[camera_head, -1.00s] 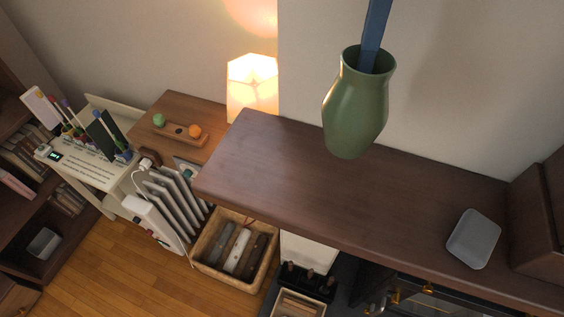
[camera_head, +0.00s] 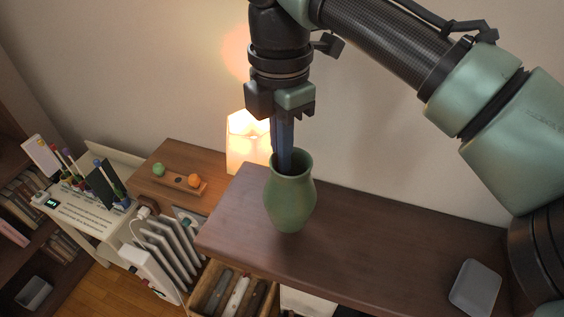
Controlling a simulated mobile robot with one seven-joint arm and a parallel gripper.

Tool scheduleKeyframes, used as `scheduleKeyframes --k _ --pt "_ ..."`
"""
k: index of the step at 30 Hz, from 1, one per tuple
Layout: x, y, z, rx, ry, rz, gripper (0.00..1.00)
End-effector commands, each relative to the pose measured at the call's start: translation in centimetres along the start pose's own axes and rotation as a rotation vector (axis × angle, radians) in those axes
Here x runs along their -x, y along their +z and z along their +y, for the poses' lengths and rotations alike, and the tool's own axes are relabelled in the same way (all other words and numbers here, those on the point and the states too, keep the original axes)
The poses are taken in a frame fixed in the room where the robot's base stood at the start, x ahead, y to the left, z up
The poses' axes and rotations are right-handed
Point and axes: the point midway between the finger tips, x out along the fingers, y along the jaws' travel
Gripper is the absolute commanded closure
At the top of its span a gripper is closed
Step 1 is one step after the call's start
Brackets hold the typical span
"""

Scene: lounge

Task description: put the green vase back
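The green vase (camera_head: 291,201) is upright over the left part of the dark wooden shelf top (camera_head: 385,243). I cannot tell for sure whether its base touches the wood. My gripper (camera_head: 284,163) points down from above, with its blue fingers reaching into the vase's mouth. The fingertips are hidden inside or behind the rim. The gripper appears shut on the vase, at its rim.
A glowing lamp (camera_head: 247,143) stands just behind and left of the vase. A lower wooden cabinet with a tray of small balls (camera_head: 178,181) is further left. A grey rounded box (camera_head: 475,288) lies at the shelf's right end. The shelf between is clear.

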Motion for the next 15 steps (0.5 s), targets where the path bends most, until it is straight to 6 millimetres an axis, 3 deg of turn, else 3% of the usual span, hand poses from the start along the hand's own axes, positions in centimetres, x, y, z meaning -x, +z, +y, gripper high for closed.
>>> scheduleKeyframes --k 6,15 --pt "-2.4 0.0 0.0 -0.001 0.001 0.0 1.0" --pt "-2.7 0.0 0.1 -0.001 0.001 0.0 1.0"
